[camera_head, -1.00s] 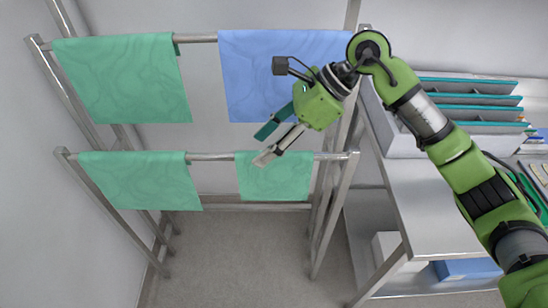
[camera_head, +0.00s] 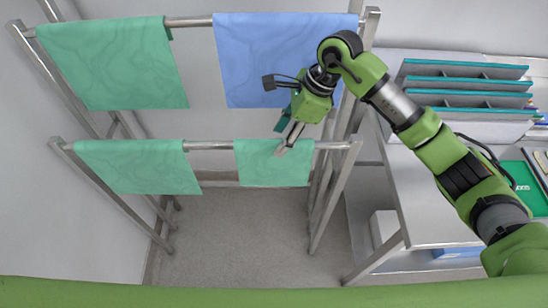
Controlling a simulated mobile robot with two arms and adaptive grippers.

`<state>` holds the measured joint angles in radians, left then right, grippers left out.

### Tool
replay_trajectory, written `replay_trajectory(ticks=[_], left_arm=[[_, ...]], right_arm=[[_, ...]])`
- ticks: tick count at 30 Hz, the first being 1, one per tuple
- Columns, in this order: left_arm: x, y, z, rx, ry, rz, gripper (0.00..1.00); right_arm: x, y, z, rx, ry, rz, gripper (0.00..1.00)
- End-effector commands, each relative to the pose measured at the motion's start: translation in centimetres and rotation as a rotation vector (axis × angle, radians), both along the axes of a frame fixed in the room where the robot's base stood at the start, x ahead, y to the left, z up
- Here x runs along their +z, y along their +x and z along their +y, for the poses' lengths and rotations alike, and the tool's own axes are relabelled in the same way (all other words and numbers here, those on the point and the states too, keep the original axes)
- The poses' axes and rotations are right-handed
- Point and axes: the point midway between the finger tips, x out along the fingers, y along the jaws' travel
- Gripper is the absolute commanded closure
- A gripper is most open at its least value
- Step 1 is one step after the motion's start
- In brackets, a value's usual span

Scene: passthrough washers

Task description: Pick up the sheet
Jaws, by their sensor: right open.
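Several sheets hang over the rails of a metal rack. A blue sheet (camera_head: 255,70) hangs on the upper rail at the right. Green sheets hang at the upper left (camera_head: 110,62), the lower left (camera_head: 135,167) and the lower right (camera_head: 270,168). My right gripper (camera_head: 286,140) is open and empty, with its fingers pointing down toward the lower right green sheet's top edge. It overlaps the blue sheet's lower edge in the picture. I cannot tell whether it touches either sheet. My left gripper is out of view.
The rack's metal posts (camera_head: 333,193) stand beside a metal table (camera_head: 437,200) at the right. A divided tray (camera_head: 460,105) with teal edges stands on the table. A green arm link of mine crosses the bottom of the picture. The floor (camera_head: 235,240) below the rack is clear.

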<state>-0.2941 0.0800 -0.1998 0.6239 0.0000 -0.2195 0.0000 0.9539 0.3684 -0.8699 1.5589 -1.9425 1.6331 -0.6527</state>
Motion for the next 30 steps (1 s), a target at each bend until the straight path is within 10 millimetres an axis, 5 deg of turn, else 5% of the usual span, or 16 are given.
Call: replay_trajectory(ticks=[4, 10, 30], left_arm=[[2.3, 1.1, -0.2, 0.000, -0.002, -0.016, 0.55], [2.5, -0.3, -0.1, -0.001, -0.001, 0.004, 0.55], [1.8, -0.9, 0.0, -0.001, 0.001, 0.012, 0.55]], right_arm=[[-1.4, 0.2, 1.4, 0.001, 0.002, 0.006, 0.54], [-3.5, 0.3, 2.0, 0.002, 0.001, 0.001, 0.54], [-3.9, 0.4, 2.0, 0.001, 0.001, 0.000, 0.54]])
